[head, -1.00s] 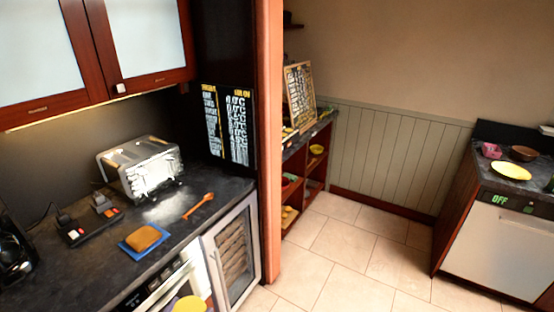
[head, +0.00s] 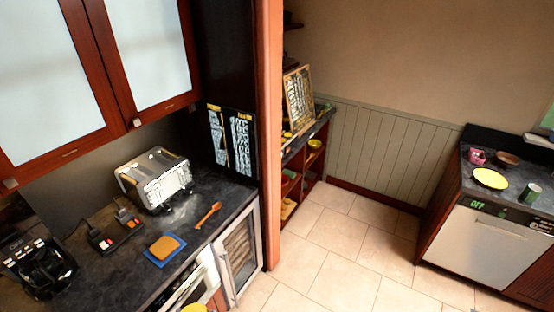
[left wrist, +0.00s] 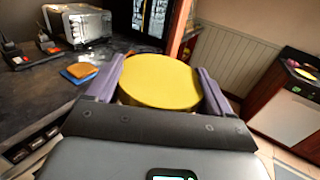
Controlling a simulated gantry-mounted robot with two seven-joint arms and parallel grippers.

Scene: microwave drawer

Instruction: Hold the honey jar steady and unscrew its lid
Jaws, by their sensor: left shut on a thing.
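The honey jar shows mainly as its round yellow lid (left wrist: 160,80), seen from above in the left wrist view. My left gripper (left wrist: 159,84) has its two purple fingers on either side of the jar, shut on it. The jar's body below the lid is mostly hidden by the lid and the gripper. In the head view only part of the yellow lid (head: 195,307) shows at the bottom edge, in front of the counter. My right gripper is in neither view.
The dark counter (head: 115,270) holds a toaster (head: 156,180), bread on a blue board (head: 164,248), a wooden spoon (head: 208,215) and a black coffee machine (head: 38,265). A glass-fronted cooler (head: 238,250) is below. Tiled floor (head: 325,240) is open to the right.

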